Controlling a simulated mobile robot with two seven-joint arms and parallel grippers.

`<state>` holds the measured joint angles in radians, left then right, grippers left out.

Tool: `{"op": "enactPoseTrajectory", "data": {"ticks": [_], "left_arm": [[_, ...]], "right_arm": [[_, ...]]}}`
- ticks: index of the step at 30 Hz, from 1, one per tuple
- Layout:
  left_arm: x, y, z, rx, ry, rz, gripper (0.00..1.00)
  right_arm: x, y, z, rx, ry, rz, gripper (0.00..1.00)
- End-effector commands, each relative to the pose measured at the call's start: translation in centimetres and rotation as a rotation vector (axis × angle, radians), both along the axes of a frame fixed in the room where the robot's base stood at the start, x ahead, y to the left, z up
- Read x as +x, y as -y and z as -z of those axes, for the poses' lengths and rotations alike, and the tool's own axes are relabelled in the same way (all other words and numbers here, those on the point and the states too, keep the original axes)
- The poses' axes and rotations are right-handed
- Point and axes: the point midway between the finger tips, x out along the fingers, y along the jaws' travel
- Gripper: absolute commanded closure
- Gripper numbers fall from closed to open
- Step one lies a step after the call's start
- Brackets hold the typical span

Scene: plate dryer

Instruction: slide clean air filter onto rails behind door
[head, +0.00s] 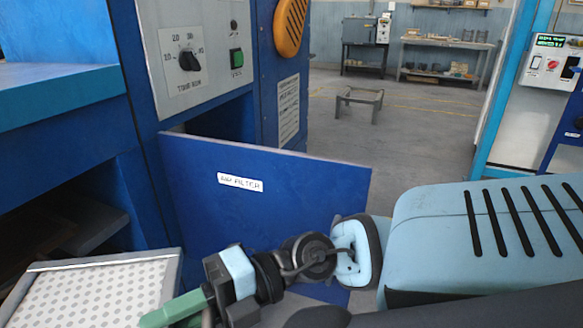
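The air filter (88,292) is a flat panel with a white dotted face and a grey frame, at the bottom left, cut off by the picture's lower edge. My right gripper (172,312) has green fingers and reaches in from the right. A finger overlaps the filter's right frame edge; its other finger is mostly hidden, so I cannot tell whether it grips the filter. The blue door (300,190), labelled "AIR FILTER", stands open, swung out from the machine. A dark opening (222,122) shows above its top edge. The rails are not visible. My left gripper is out of view.
The blue machine's control panel (196,50) with a knob and green switch is above the opening. A blue ledge (55,90) and a dark recess (60,225) are at left. Open floor (405,140) lies beyond the door, with a low stand (359,98) on it.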

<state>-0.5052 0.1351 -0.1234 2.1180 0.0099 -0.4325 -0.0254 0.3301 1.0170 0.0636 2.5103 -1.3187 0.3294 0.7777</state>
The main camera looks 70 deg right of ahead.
Motion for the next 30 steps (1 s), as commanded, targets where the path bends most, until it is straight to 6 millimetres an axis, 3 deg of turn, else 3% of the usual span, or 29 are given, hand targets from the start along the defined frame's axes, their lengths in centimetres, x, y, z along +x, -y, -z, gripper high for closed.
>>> {"op": "enactPoseTrajectory", "data": {"ticks": [8,28,30], "left_arm": [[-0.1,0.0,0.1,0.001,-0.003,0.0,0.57],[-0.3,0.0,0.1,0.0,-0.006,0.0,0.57],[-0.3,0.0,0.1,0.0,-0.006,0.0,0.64]], "right_arm": [[0.1,0.6,0.1,0.012,0.002,-0.005,1.0],[0.9,2.7,3.3,0.0,0.0,0.044,1.0],[0.9,2.6,3.3,-0.001,-0.001,0.044,1.0]]}}
